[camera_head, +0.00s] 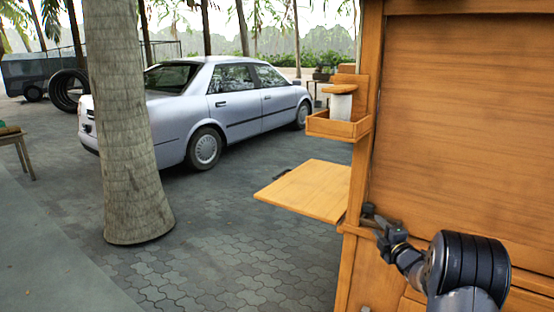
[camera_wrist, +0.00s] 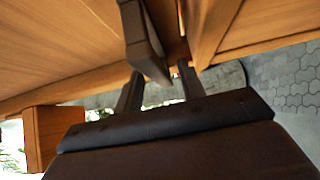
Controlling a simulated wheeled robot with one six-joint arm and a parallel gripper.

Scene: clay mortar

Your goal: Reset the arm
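My gripper (camera_head: 384,228) is at the left edge of a wooden cabinet, low in front of its panel, in the head view. In the wrist view my gripper (camera_wrist: 160,88) has its two dark fingers apart, with a gap between them. A dark bar (camera_wrist: 143,38) comes down from the top of the wrist view and ends near the gap. I cannot tell whether the fingers touch it. My arm reaches in from the lower right of the head view.
The wooden cabinet (camera_head: 460,130) fills the right side. A flat wooden shelf (camera_head: 308,190) juts out left of it, below a small wooden tray (camera_head: 336,127) holding a white cylinder (camera_head: 341,104). A tree trunk (camera_head: 125,120) and silver car (camera_head: 215,105) stand left. Paving between is clear.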

